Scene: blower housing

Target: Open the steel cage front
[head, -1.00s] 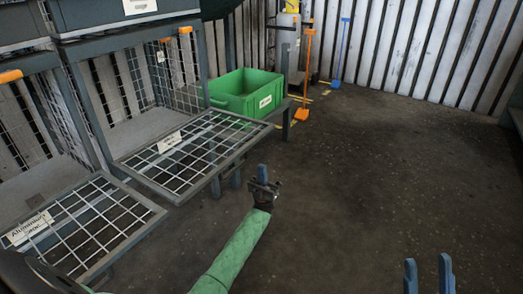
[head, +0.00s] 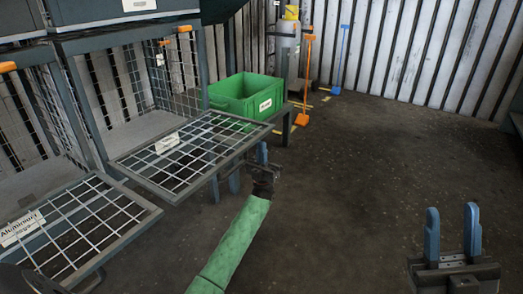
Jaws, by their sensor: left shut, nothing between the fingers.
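A wire-mesh cage front (head: 187,153) hangs folded down and open from the middle cage. Its label (head: 167,143) is too small to read, so I cannot confirm it is the steel one. My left gripper (head: 262,154), on the green-sleeved arm, is shut and empty. It is beside the outer right edge of this front in the picture; I cannot tell whether they touch. My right gripper (head: 452,232) is open and empty at the lower right, away from the cages.
A second cage front, labelled Aluminium (head: 75,230), is also folded down at the left. A green crate (head: 246,96) stands behind the middle front. An orange-handled tool (head: 305,80) and a blue one (head: 341,55) lean farther back. The floor at right is clear.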

